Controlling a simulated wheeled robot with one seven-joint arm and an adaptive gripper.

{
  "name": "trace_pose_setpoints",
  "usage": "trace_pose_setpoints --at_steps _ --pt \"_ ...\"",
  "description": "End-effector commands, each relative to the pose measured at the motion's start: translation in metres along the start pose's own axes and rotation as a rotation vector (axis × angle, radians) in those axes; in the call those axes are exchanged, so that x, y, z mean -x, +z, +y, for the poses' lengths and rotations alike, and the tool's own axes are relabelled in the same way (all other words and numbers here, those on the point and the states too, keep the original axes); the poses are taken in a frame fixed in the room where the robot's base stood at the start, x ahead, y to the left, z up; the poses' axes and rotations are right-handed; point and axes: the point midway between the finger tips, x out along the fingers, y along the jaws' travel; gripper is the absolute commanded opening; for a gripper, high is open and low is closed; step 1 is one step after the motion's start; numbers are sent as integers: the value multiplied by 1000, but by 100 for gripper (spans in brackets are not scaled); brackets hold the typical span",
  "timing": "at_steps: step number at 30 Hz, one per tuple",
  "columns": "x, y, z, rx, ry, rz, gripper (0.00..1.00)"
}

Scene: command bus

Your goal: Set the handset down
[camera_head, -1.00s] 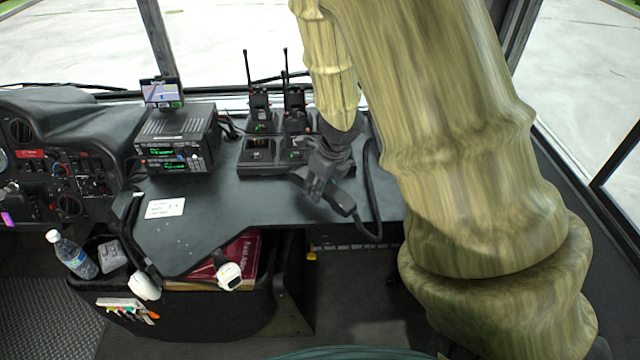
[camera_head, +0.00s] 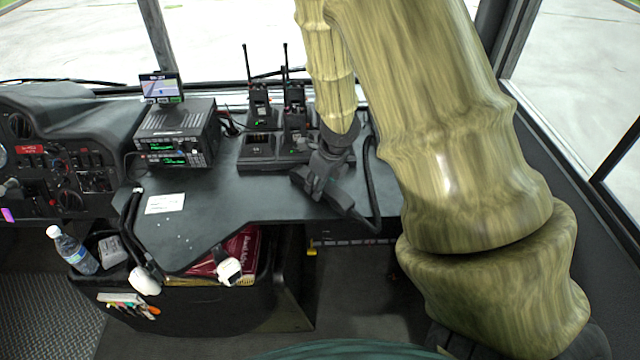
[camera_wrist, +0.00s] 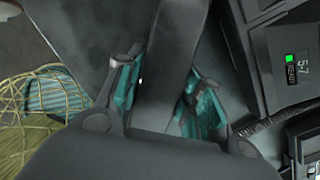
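The black handset (camera_head: 342,202) is in my gripper (camera_head: 318,186) at the front right of the dark desk. In the wrist view the handset (camera_wrist: 172,60) runs as a dark bar between the two teal-padded fingers (camera_wrist: 160,88), which close on it from both sides. A black cord (camera_head: 374,190) loops beside it on the right. The handset's lower end is close to the desk's front edge. I cannot tell whether it touches the desk top.
A charger base (camera_head: 258,165) with upright radios stands behind and left of my gripper. A radio unit (camera_head: 176,135) with a small screen (camera_head: 161,88) is further left. Bare desk top (camera_head: 235,197) lies between a white card (camera_head: 165,203) and my gripper. A bottle (camera_head: 75,250) stands lower left.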

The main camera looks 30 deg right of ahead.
Motion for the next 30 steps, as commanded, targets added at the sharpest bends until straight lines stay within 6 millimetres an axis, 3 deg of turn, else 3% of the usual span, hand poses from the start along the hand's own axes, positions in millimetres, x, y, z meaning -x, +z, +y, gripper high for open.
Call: trace_pose_setpoints --at_steps 1,3,16,30 --pt "0 0 0 0 0 0 46" --pt "0 0 0 0 0 0 58" --pt "5 1 0 0 0 -1 58" --pt "83 2 0 2 -2 -2 58"
